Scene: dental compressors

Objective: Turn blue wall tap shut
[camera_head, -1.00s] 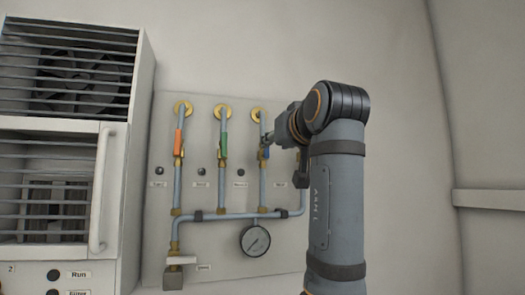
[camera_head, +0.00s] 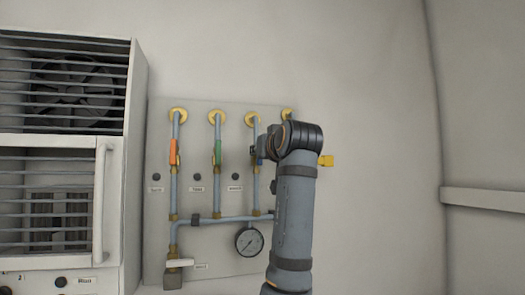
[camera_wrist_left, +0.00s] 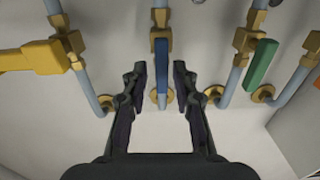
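The blue tap handle (camera_wrist_left: 161,60) shows in the wrist view, lying in line with its grey pipe (camera_head: 256,135). My left gripper (camera_wrist_left: 159,68) is open, with one finger on each side of the blue handle. Gaps show between handle and fingers; I cannot tell how far its tips reach past the handle. In the head view my left gripper (camera_head: 258,153) is at the third pipe from the left, and my arm hides most of the blue handle. My right gripper is not in view.
An orange handle (camera_head: 173,152) and a green handle (camera_head: 217,152) lie along their pipes to the left. A yellow handle (camera_head: 326,160) sticks out sideways right of my arm. A gauge (camera_head: 249,241) hangs below. A caged cabinet (camera_head: 62,150) stands at the left.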

